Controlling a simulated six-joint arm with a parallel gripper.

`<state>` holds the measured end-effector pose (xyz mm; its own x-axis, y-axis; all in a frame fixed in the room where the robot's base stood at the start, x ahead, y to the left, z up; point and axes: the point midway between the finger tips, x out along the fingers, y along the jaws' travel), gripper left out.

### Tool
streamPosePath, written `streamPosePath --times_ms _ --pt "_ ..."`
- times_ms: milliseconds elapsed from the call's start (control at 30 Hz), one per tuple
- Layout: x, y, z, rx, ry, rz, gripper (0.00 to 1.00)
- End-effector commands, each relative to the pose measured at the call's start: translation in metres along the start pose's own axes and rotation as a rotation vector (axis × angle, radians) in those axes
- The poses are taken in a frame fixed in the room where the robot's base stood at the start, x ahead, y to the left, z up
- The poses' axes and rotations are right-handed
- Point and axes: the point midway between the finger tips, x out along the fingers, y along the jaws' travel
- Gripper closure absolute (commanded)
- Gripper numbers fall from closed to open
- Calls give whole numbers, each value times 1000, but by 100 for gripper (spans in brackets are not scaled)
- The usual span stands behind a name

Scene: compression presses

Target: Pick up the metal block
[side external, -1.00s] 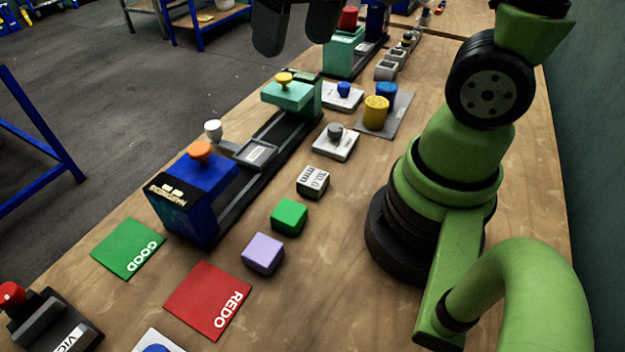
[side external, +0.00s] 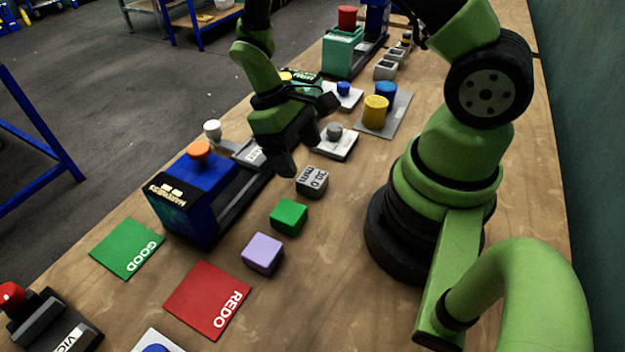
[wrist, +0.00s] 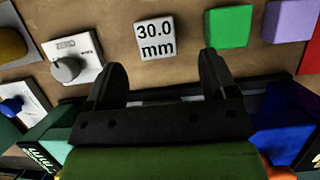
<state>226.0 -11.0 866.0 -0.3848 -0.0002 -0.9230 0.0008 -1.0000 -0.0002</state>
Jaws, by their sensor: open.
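The metal block (side external: 312,181) is a grey cube with "30.0 mm" on its top face. It sits on the wooden table right of the blue press, and it shows at the top middle of the wrist view (wrist: 156,38). My gripper (side external: 309,138) is open and empty, tilted, just behind and above the block in the side view. In the wrist view, its two dark fingers (wrist: 161,70) are spread apart, with the block beyond the fingertips and roughly between their lines. The block appears apart from both fingers.
A green cube (side external: 289,217) and a lilac cube (side external: 263,254) stand in front of the block. A white ZERO knob plate (side external: 335,142) is behind it. The blue press (side external: 193,193) stands left. GOOD (side external: 128,248) and REDO (side external: 208,299) mats lie at the front.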

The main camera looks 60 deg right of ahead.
Motion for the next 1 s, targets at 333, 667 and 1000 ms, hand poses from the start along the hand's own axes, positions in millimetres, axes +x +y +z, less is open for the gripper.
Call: streamPosePath --times_ms 333,667,1000 --pt "44 5 2 0 -4 0 21" --pt "56 4 1 1 2 0 21" --pt "56 4 1 1 3 0 79"
